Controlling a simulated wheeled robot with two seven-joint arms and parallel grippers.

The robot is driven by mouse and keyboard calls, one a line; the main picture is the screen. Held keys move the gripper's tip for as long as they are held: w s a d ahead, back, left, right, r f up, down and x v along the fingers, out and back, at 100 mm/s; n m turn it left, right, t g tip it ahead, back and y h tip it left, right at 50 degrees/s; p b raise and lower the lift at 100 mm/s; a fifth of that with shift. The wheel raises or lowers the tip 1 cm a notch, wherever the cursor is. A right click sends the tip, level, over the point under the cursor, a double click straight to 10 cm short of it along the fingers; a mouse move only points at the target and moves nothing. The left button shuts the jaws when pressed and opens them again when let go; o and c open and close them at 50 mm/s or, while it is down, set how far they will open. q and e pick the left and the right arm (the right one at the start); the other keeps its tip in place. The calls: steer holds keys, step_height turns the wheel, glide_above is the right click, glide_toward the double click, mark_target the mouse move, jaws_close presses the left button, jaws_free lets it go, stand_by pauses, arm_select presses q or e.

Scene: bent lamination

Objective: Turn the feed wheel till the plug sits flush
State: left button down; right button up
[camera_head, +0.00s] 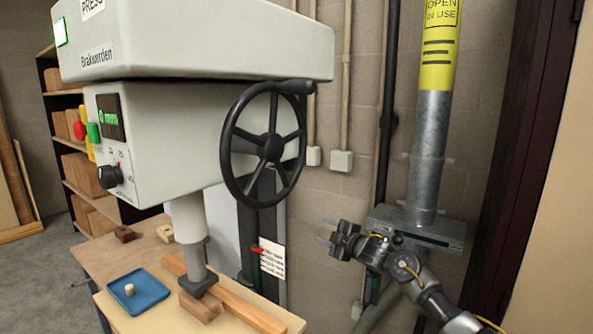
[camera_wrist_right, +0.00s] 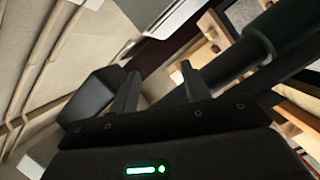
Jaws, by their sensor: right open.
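The feed wheel (camera_head: 271,147) is a black spoked handwheel with a knob at its upper right, on the right side of the grey press (camera_head: 200,50). A small pale wooden plug (camera_head: 129,290) stands in a blue tray (camera_head: 147,297); I cannot tell whether another plug is under the foot. My right gripper (camera_head: 325,231) is open and empty, below and right of the wheel, apart from it. Its fingers (camera_wrist_right: 158,88) show in the right wrist view. My left gripper is out of view.
A grey metal duct (camera_head: 428,150) with a yellow sign stands right of the wheel, above a grey box (camera_head: 420,228). Thin pipes run up the block wall behind. A red-tipped lever and a white card (camera_head: 272,260) are below the wheel. Shelves with wood stand at left.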

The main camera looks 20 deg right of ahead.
mark_target(297, 87)
steer(key=s+a+r+n+t+y+p, duration=0.15)
steer(key=s+r+n, duration=0.3)
steer(key=r, duration=1.35)
steer(key=s+r+n+y, duration=0.3)
steer(key=s+r+n, duration=0.15)
steer(key=r, duration=1.35)
steer(key=s+a+r+n+g+y+p, duration=0.1)
steer(key=s+a+r+n+g, duration=0.15)
steer(key=s+n, duration=0.6)
steer(key=s+a+r+n+g, duration=0.1)
steer(key=s+a+r+n, duration=0.3)
steer(key=s+n, duration=0.45)
steer(key=shift+m, duration=0.4)
steer(key=p+x, duration=0.2)
steer(key=x, duration=0.2)
steer(key=p+x, duration=0.3)
steer(key=x, duration=0.2)
steer(key=shift+s+a, duration=0.2)
steer(key=shift+s, duration=0.05)
steer(key=shift+w+a, duration=0.35)
steer(key=shift+w, duration=0.05)
steer(key=shift+c, duration=0.5)
